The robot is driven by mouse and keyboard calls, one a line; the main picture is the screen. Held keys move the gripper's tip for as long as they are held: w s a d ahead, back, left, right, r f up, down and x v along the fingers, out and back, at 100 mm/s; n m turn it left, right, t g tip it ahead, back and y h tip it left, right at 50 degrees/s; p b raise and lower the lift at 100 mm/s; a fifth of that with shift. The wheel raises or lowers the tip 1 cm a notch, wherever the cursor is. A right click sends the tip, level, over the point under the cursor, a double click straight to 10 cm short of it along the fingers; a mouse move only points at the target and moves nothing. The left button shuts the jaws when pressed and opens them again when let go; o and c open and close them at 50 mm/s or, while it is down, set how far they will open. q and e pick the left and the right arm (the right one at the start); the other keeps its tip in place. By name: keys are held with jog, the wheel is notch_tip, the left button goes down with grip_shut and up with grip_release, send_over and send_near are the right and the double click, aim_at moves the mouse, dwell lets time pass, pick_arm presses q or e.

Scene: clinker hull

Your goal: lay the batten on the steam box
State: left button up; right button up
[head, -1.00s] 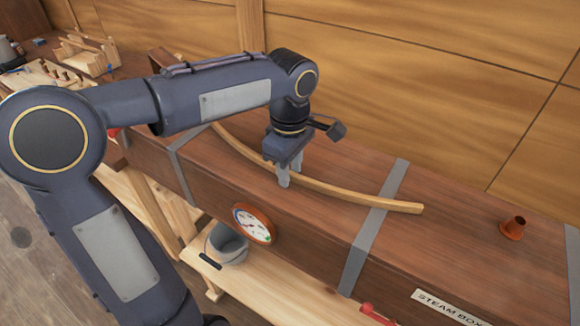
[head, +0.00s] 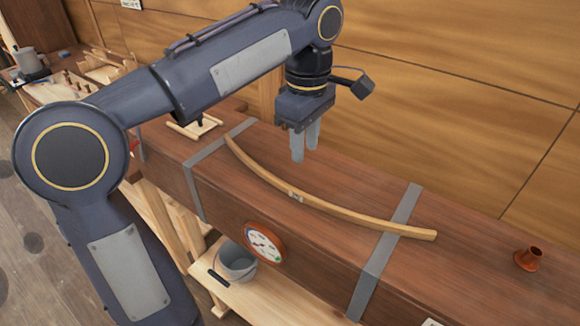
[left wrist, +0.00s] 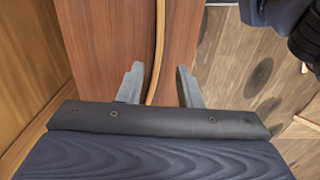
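The batten (head: 340,208), a long curved strip of light wood, lies along the top of the steam box (head: 470,262), a long dark reddish-brown wooden box with grey straps. Its right end crosses the right strap. My left gripper (head: 305,150) is open and empty, raised above the box top just behind the batten's middle. In the left wrist view the batten (left wrist: 158,50) runs between the two spread fingers (left wrist: 158,85), apart from them and below. My right gripper is not in view.
A copper-coloured fitting (head: 528,259) stands on the box top at right. A round dial (head: 264,242) is on the box front, above a grey bucket (head: 237,262) on a lower shelf. A wooden wall (head: 460,110) rises behind the box.

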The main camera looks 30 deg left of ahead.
pick_arm(q)
jog(key=s+f+m+t+h, duration=0.3)
jog(key=s+f+m+t, duration=0.2)
jog(key=s+f+m, duration=0.9)
jog(key=s+f, duration=0.2)
jog(key=s, duration=0.2)
jog(key=shift+a+m+t+h, duration=0.3)
jog(key=shift+m+h, duration=0.1)
jog(key=shift+f, duration=0.2)
